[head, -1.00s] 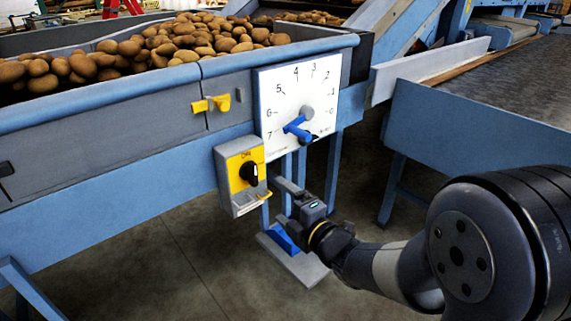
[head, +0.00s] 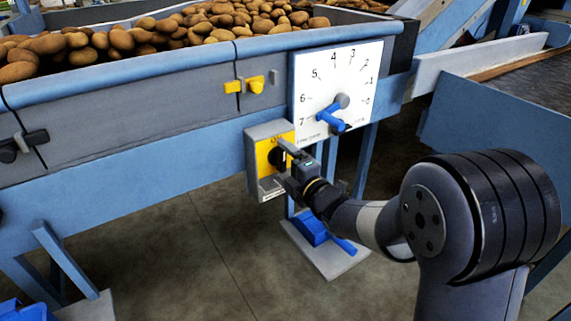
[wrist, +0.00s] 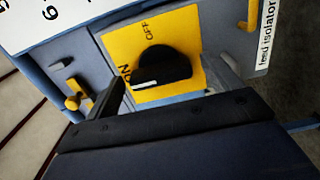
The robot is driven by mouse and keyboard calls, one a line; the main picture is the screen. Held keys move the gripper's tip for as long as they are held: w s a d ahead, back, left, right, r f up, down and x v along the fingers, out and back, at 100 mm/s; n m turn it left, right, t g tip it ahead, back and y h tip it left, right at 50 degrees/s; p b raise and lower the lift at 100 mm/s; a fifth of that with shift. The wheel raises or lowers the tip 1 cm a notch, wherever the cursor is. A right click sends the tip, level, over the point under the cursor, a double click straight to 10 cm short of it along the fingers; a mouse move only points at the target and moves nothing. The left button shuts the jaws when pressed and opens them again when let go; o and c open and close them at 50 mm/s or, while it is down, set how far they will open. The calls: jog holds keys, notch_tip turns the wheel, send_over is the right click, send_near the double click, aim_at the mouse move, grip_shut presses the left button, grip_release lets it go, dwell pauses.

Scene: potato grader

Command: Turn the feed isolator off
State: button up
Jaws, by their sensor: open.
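The feed isolator is a grey box (head: 252,165) with a yellow face under the machine's side. Its black rotary knob (wrist: 163,70) is in the middle of the wrist view. The white mark on the knob points toward ON, with OFF printed on another side. My gripper (head: 290,167) is at the front of the isolator. In the wrist view its open fingers (wrist: 160,78) stand on either side of the knob, with gaps visible. Whether they touch it cannot be told. In the head view the gripper partly hides the knob and box.
A white dial plate (head: 360,75) with a blue lever (head: 332,120) sits just above and right of the isolator. A yellow latch (head: 255,84) is on the hopper side. A blue pedal (head: 312,228) on a grey base lies below. Potatoes fill the hopper above.

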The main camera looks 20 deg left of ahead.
jog(key=shift+a, duration=0.1)
jog(key=shift+c, duration=0.5)
jog(key=c, duration=0.9)
jog(key=shift+m, duration=0.3)
jog(key=m+b, duration=0.1)
jog(key=m, duration=0.2)
jog(key=shift+m, duration=0.3)
jog(key=m, duration=0.4)
jog(key=shift+m, duration=0.3)
jog(key=m+p, duration=0.1)
jog(key=m, duration=0.3)
jog(key=m+p, duration=0.1)
jog(key=m, duration=0.4)
